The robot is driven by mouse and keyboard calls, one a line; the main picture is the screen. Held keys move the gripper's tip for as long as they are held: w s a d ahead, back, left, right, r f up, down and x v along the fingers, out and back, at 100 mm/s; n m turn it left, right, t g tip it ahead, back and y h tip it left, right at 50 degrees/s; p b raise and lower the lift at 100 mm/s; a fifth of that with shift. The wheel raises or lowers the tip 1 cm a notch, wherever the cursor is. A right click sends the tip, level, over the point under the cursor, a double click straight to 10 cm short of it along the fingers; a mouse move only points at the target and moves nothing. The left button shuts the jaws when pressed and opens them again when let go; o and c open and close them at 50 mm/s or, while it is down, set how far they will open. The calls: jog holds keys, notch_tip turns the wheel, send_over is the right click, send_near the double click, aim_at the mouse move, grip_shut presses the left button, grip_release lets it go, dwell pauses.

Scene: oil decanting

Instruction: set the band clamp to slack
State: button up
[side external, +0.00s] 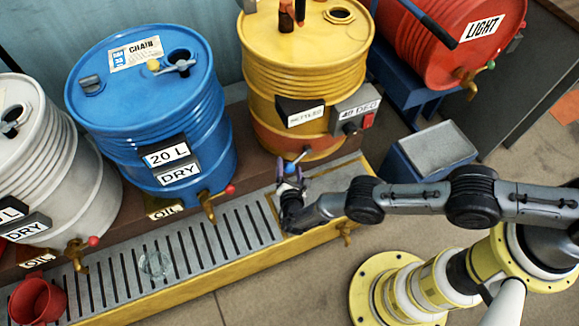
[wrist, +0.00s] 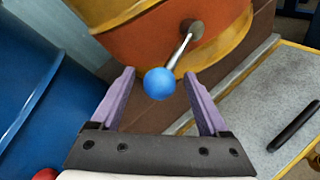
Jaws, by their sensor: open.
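A yellow drum (side external: 308,75) stands behind the drip tray, with an orange band (side external: 322,143) around its lower part; I take this for the band clamp. The orange surface also shows at the top of the wrist view (wrist: 145,42). A metal lever (wrist: 179,50) with a blue ball end (wrist: 159,84) sticks out of it toward me, and the ball shows in the side view (side external: 291,168). My gripper (side external: 290,178) is open at the ball. In the wrist view its purple fingers (wrist: 161,78) stand either side of the ball, with gaps to both.
A blue drum (side external: 150,110) stands to the left, its tap (side external: 209,208) jutting over the slatted tray (side external: 185,262). A control box (side external: 354,110) with a red switch is on the yellow drum's right. A grey-topped blue stand (side external: 436,150) is right of it.

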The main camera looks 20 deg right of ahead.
jog(key=shift+w+d, duration=0.1)
jog(key=shift+w, duration=0.2)
grip_shut()
dwell(1.3)
